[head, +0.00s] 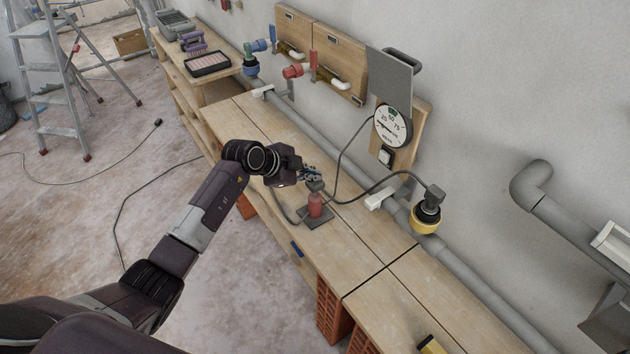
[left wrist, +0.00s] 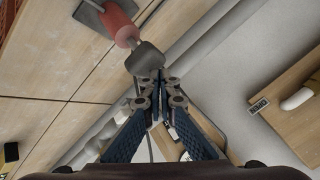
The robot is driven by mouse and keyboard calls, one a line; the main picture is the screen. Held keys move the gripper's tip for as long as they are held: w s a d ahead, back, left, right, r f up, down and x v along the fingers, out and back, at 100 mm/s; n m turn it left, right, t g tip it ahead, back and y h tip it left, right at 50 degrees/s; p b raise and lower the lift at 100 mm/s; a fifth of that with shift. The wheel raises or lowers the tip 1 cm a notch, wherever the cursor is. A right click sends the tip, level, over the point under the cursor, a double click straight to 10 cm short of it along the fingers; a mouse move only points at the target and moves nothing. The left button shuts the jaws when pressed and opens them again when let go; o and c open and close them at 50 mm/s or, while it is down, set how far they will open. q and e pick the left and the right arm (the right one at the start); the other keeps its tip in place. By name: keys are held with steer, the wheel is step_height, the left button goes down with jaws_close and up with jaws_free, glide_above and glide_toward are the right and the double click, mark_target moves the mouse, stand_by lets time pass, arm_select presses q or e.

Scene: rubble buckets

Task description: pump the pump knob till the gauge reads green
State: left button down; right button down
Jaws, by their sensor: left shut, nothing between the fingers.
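The red pump (head: 315,208) stands upright on a dark square base on the workbench. Its dark grey pump knob (head: 315,186) is on top. In the left wrist view the red pump body (left wrist: 116,22) is at the top and the grey knob (left wrist: 146,58) is just before my fingertips. My left gripper (head: 313,174) is shut and empty, right at the knob; whether it touches is unclear. It also shows in the left wrist view (left wrist: 158,78). The round gauge (head: 391,127) hangs on a wall board, with a green mark near the top; its dark needle points left, away from the green.
A hose runs from the pump to a yellow-collared fitting (head: 426,216) on the grey wall pipe (head: 465,272). Red (head: 299,71) and blue (head: 256,47) valves sit further back. The bench (head: 375,247) is mostly clear around the pump. A stepladder (head: 48,75) stands at left.

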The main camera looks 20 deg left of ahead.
mark_target(312, 184)
arm_select(q)
steer(key=shift+s+f+b, duration=0.1)
steer(key=shift+f+b, duration=0.6)
steer(key=shift+f, duration=1.15)
stand_by(1.1)
steer(key=shift+r, duration=0.15)
steer(key=shift+r+p, duration=2.2)
steer(key=shift+p, duration=0.45)
step_height(312, 184, up, 5)
steer(key=p, duration=0.5)
steer(key=shift+p, duration=0.4)
stand_by(1.0)
